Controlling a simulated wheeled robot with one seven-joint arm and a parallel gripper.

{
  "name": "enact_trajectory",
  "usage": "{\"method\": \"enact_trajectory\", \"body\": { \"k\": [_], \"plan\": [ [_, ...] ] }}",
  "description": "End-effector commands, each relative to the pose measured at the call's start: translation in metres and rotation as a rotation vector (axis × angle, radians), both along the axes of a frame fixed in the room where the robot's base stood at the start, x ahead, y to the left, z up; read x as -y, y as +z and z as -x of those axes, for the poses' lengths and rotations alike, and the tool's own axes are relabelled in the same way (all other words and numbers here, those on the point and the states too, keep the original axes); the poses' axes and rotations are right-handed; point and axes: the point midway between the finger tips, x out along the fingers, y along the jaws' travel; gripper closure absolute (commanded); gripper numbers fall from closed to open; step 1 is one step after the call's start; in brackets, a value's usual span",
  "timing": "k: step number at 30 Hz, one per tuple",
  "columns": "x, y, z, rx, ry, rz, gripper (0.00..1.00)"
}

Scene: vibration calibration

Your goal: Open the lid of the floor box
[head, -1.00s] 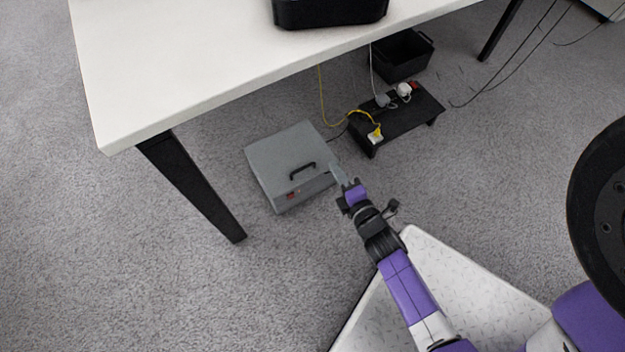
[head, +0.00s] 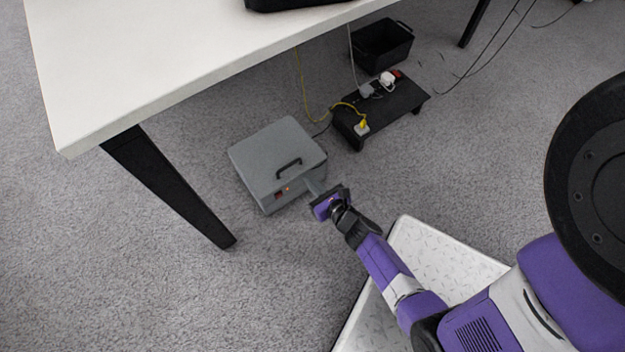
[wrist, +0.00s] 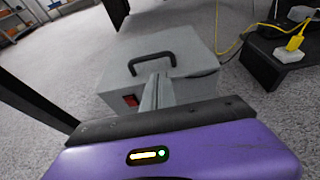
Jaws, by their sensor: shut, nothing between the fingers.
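The floor box (head: 262,158) is a grey box on the carpet under the table, with its lid closed. A black handle (head: 289,167) stands on the lid, and a red switch (wrist: 130,100) is on its front face. A small orange light shows by the switch in the head view. My gripper (head: 314,186) is at the front right corner of the box, with its fingers shut and empty. In the wrist view the fingers (wrist: 157,90) reach up in front of the box, just below the handle (wrist: 152,62). I cannot tell whether they touch the box.
The white table (head: 150,70) stands over the box, with a black leg (head: 175,185) to its left. A low black stand (head: 385,112) with plugs and a yellow cable is behind right. A black bin (head: 382,46) is farther back.

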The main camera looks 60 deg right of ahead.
Motion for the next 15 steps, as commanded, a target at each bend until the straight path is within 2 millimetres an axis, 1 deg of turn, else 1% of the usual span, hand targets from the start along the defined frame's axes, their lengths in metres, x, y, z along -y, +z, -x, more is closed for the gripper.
{"method": "enact_trajectory", "body": {
  "k": [1,6,10,15],
  "plan": [
    [0.005,-0.006,-0.009,0.002,-0.001,0.001,1.0],
    [0.016,-0.016,-0.034,0.001,0.0,0.0,1.0],
    [0.022,-0.021,-0.047,0.001,0.0,0.0,1.0],
    [0.025,-0.023,-0.056,0.0,0.0,-0.001,1.0]
  ]
}}
